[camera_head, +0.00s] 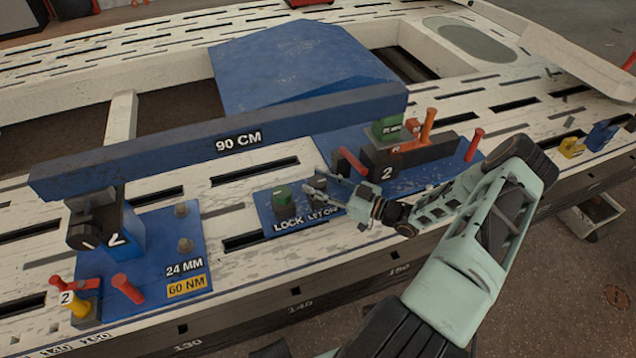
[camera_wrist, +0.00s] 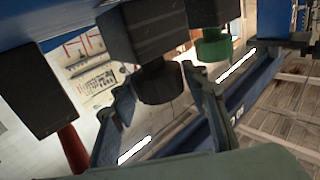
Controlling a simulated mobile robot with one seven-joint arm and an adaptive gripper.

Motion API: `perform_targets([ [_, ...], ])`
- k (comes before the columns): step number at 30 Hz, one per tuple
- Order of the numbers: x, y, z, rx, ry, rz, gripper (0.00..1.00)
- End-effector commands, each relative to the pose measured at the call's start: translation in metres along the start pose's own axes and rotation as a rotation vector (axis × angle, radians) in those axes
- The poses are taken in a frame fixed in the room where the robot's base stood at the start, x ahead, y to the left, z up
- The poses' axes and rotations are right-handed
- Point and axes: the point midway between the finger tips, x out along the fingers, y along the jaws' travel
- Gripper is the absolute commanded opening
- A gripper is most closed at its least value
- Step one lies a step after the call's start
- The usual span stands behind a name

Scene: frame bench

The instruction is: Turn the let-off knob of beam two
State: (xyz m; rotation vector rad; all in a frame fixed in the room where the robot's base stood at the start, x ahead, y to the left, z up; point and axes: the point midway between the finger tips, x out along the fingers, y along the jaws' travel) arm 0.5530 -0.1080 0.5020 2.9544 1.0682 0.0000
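The dark let-off knob (camera_head: 316,184) sits on a small blue plate (camera_head: 262,212) marked LOCK and LET OFF. The green lock knob (camera_head: 283,195) is to its left. My gripper (camera_head: 325,186) reaches in from the right at the let-off knob and partly hides its block. In the wrist view the dark knob (camera_wrist: 160,83) lies between the two spread fingertips (camera_wrist: 161,88); gaps seem to show on both sides, and contact cannot be told. The green knob (camera_wrist: 212,46) is outside the fingers, beyond the right one. The knob's turn angle cannot be read.
A blue beam (camera_head: 215,140) marked 90 CM runs behind the plate. A dark clamp block (camera_head: 415,157) marked 2, with red and orange handles, stands close behind my gripper.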

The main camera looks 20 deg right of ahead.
Motion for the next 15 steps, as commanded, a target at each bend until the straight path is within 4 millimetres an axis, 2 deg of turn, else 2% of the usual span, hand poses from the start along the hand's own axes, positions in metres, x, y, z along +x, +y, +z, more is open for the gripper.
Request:
perform_targets([
  [1,-0.0001,0.0001,0.0000,0.000,0.000,0.000,0.34],
  [7,-0.0002,0.0000,0.0000,0.000,0.000,0.000,0.12],
  [15,-0.0003,-0.0007,-0.0010,0.002,0.000,0.029,0.12],
])
